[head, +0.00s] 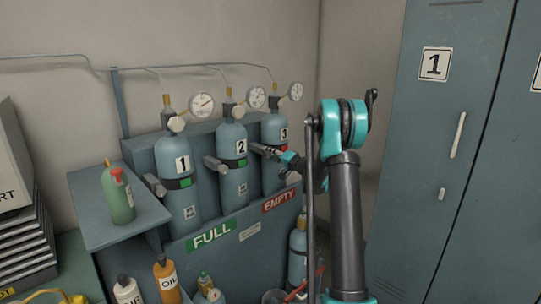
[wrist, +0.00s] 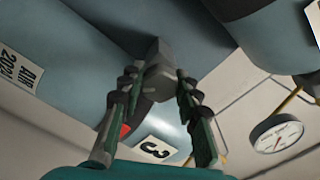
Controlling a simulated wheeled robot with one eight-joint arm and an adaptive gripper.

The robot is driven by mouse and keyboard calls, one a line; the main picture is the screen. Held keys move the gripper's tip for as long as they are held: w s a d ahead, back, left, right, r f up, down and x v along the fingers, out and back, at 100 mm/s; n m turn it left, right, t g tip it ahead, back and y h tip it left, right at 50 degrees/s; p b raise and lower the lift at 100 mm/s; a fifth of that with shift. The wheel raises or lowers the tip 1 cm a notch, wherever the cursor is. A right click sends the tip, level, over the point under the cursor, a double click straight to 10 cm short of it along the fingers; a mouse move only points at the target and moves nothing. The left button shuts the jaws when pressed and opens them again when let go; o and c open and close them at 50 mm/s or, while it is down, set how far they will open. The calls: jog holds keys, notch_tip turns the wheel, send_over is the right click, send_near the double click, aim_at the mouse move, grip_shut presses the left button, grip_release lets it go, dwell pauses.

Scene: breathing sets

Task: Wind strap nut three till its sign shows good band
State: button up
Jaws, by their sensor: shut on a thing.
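Cylinder three (head: 274,130) stands at the right of the row and bears a 3 label, which also shows in the wrist view (wrist: 157,149). Strap nut three (wrist: 160,72) is a grey block at the cylinder's strap. My gripper (wrist: 154,82) is shut on it, with one finger on each side. In the head view my gripper (head: 276,153) reaches the strap from the right and partly covers it. A small red patch (wrist: 125,130) shows beside the left finger in the wrist view; the rest of that sign is hidden.
Cylinders one (head: 174,155) and two (head: 231,140) stand to the left, their strap signs green. A gauge (wrist: 278,133) is near the gripper at right. A green bottle (head: 118,197) stands on the left shelf. Tall lockers (head: 430,170) stand at the right.

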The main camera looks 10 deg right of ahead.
jog(key=m, duration=0.4)
jog(key=shift+m, duration=0.3)
jog(key=shift+d+m, duration=0.1)
jog(key=shift+m, duration=1.6)
jog(key=o, duration=1.2)
jog(key=v, duration=1.2)
